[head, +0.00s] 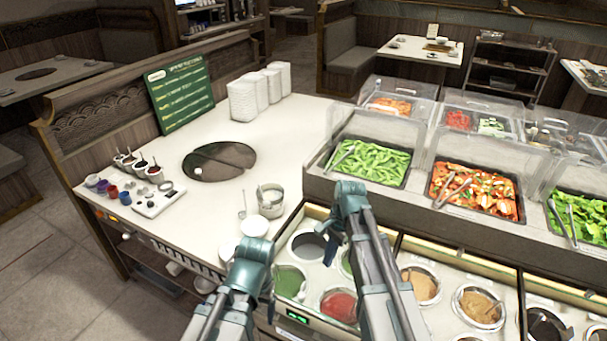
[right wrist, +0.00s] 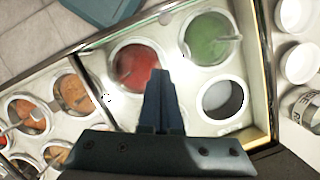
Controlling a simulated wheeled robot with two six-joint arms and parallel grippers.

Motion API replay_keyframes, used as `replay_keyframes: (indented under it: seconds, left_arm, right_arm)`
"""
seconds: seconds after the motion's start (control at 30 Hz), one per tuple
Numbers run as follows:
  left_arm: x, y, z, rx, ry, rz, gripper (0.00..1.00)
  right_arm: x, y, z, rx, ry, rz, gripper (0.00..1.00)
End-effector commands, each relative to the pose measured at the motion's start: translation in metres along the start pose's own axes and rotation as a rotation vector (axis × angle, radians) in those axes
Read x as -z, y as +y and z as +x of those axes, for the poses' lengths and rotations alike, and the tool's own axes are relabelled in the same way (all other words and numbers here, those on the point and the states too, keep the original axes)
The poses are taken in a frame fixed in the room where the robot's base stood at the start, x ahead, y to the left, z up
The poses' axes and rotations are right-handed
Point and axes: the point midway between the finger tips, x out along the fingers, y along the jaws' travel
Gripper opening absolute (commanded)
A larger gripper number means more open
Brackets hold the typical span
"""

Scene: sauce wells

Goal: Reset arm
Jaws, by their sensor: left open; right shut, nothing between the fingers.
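My right gripper (head: 330,252) hangs over the sauce well unit (head: 314,219), its fingers pointing down. In the right wrist view its fingers (right wrist: 160,85) are together and hold nothing, in front of the well of red sauce (right wrist: 137,65). My left gripper (head: 268,302) is lower left, by the near left edge of the unit; it is open, its fingers mostly hidden by its own wrist. A green sauce well (head: 290,281), the red sauce well (head: 338,304) and a grey-looking well (head: 308,245) sit between the grippers. A utensil stands in the green well.
White bowls (head: 254,226) and a metal container (head: 271,199) stand left of the wells. Covered food trays (head: 372,161) rise behind them. More sauce wells (head: 480,306) lie to the right. The counter (head: 300,130) has free room farther back.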

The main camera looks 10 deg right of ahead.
Motion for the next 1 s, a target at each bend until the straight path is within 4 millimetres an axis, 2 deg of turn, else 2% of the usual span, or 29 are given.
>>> replay_keyframes:
  seconds: [0.07, 0.17, 0.3, 0.5, 0.6, 0.7, 1.0]
  left_arm:
    - [0.000, 0.000, 0.001, 0.000, 0.000, 0.000, 0.80]
    - [0.000, 0.000, 0.004, 0.000, 0.000, 0.000, 0.80]
    - [0.001, 0.001, 0.013, 0.000, 0.000, -0.001, 0.80]
    - [0.001, 0.002, 0.021, 0.000, 0.000, -0.001, 0.80]
    - [0.001, 0.002, 0.023, 0.000, 0.000, -0.001, 0.80]
    - [0.001, 0.002, 0.024, 0.000, 0.000, -0.001, 0.80]
    - [0.001, 0.002, 0.024, 0.000, 0.000, -0.001, 0.80]
  right_arm:
    - [-0.004, 0.002, 0.002, -0.003, 0.004, -0.020, 0.00]
    - [-0.023, 0.010, 0.012, -0.023, 0.033, -0.153, 0.00]
    - [-0.067, 0.032, 0.035, -0.089, 0.105, -0.529, 0.00]
    - [-0.113, 0.064, 0.057, -0.205, 0.189, -1.052, 0.00]
    - [-0.125, 0.074, 0.062, -0.253, 0.212, -1.226, 0.00]
    - [-0.131, 0.079, 0.065, -0.281, 0.224, -1.329, 0.00]
    - [-0.132, 0.079, 0.065, -0.294, 0.228, -1.370, 0.00]
